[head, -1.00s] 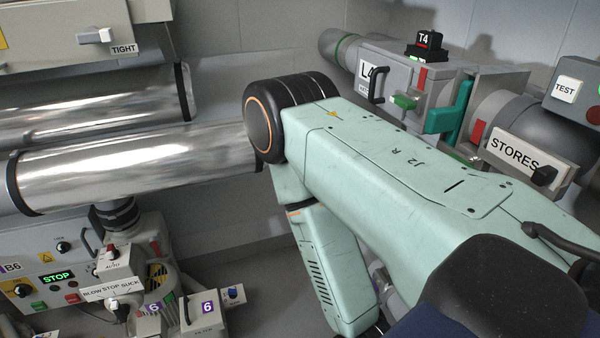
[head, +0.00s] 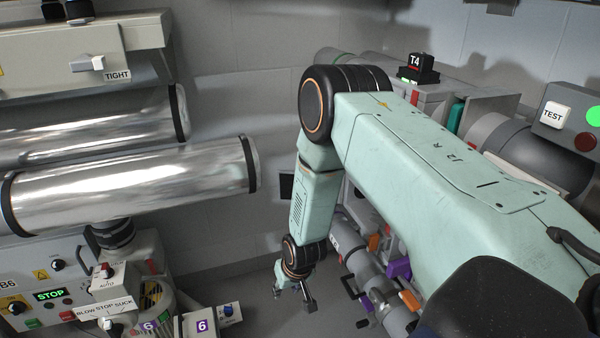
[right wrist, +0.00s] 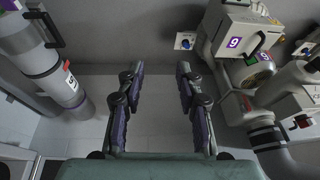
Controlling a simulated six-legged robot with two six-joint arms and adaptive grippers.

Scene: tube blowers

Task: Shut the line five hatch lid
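My right gripper (head: 292,292) hangs low near the floor, left of a grey pipe (head: 362,272) with purple (head: 400,268) and orange (head: 376,243) fittings. In the right wrist view its two fingers (right wrist: 160,85) are spread apart with nothing between them. A grey pipe (right wrist: 62,72) with a white label stands to their left, apart from them. No line five label can be read for certain, and I cannot tell which part is the hatch lid. My right arm hides much of the right-hand pipework. My left gripper is out of view.
A T4 box (head: 418,68) sits behind my right arm. A TEST panel (head: 555,115) with a green light is at the right edge. Shiny tubes (head: 130,178) and a control unit showing STOP (head: 50,295) are at the left. The floor (head: 245,285) by the gripper is clear.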

